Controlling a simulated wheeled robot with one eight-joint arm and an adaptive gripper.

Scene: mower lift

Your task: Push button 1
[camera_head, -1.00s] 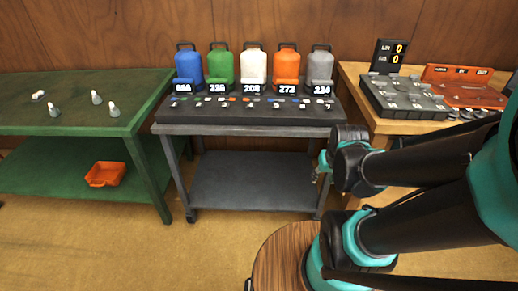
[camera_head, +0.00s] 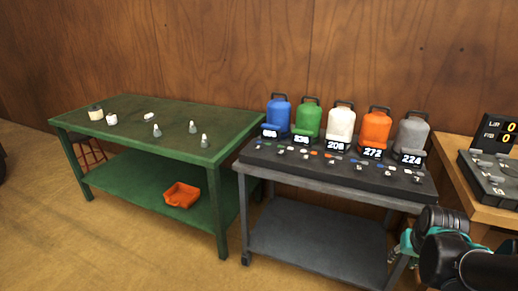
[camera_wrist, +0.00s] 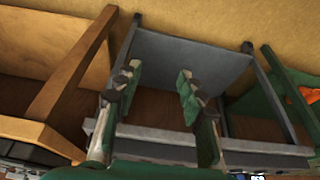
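A dark cart (camera_head: 310,275) carries a row of small coloured buttons and knobs (camera_head: 330,158) along its top. Small white marks stand by them, too small to tell which one is button 1. Behind them stand blue, green, white, orange and grey canisters with number displays. A dark keypad unit (camera_head: 488,178) is cut off at the right edge. My gripper (camera_wrist: 158,80) is open and empty in the wrist view, its fingers over the view of the cart's lower shelf.
A green table (camera_head: 145,130) stands left of the cart with several small objects on top and an orange tray (camera_head: 181,195) on its lower shelf. A wooden table (camera_head: 455,165) stands close on the right. The floor in front is clear.

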